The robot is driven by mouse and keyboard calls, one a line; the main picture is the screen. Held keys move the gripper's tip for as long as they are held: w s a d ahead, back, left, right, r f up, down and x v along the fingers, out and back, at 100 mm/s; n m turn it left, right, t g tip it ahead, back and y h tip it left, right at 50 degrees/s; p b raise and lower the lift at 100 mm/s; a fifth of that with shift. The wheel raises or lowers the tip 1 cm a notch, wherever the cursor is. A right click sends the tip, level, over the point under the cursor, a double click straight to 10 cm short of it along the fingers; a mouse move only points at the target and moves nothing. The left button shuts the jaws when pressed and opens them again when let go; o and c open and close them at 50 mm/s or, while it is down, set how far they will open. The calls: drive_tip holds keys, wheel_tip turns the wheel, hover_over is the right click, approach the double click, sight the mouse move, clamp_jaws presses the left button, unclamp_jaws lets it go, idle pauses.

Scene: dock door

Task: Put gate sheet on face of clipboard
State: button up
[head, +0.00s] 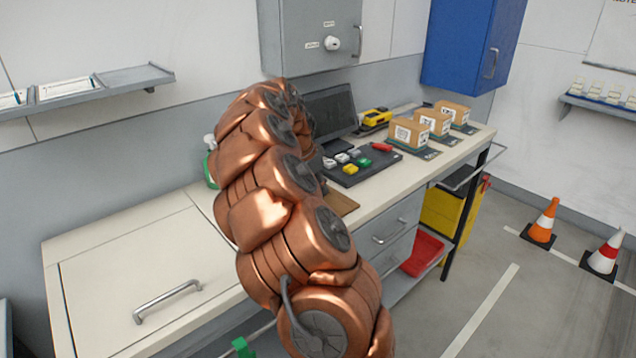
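My copper-coloured arm rises through the middle of the head view and bends away over the bench. My gripper is hidden behind the arm's own links, so its fingers and anything in them do not show. A brown flat board (341,202), perhaps the clipboard, lies on the bench just right of my arm, mostly covered by it. White sheets (66,89) lie in the grey wall shelf at the left, with more at its left end. I cannot tell whether one is the gate sheet.
The bench (130,240) has a handled panel at left. Right of my arm are a monitor (330,112), a dark tray (350,172) with coloured blocks, a yellow device (375,118) and three cartons (432,122). Cabinets hang above. Cones (543,222) stand on the floor at right.

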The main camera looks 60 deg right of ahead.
drive_tip(key=o, duration=0.9)
drive_tip(key=b+v, duration=0.2)
drive_tip(key=v, duration=1)
drive_tip(key=shift+r, duration=0.1)
